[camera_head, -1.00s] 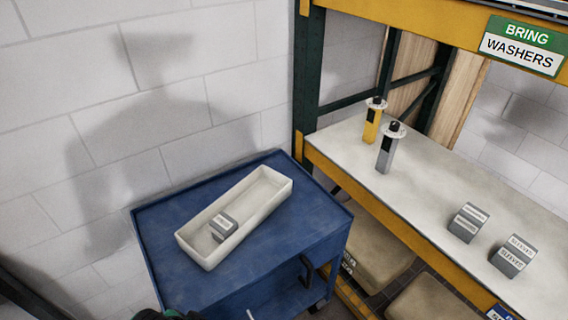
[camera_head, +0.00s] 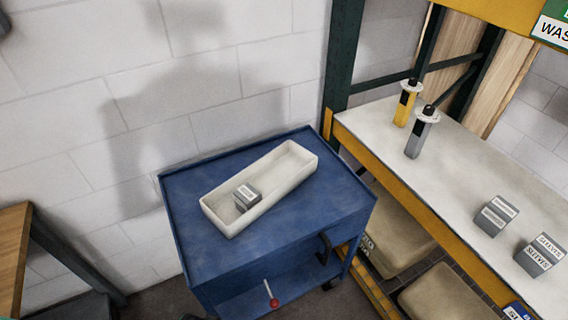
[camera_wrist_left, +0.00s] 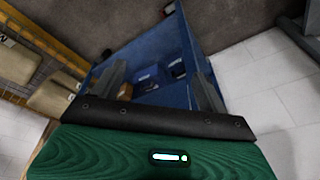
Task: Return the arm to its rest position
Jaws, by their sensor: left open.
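My left gripper (camera_wrist_left: 160,82) shows in the left wrist view. Its two grey fingers stand wide apart with nothing between them, so it is open. Beyond the fingers is a blue structure with small objects inside, too small to name. The head view shows neither gripper. There, a blue cart (camera_head: 195,255) carries a long white tray (camera_head: 285,165), and a small grey labelled box (camera_head: 247,196) lies in the tray's near half.
A yellow-edged bench (camera_head: 460,165) at right holds a yellow tool (camera_head: 404,105), a grey tool (camera_head: 419,134) and two grey boxes, one (camera_head: 495,215) left of the other (camera_head: 539,254). A wooden tabletop (camera_head: 14,255) stands at left.

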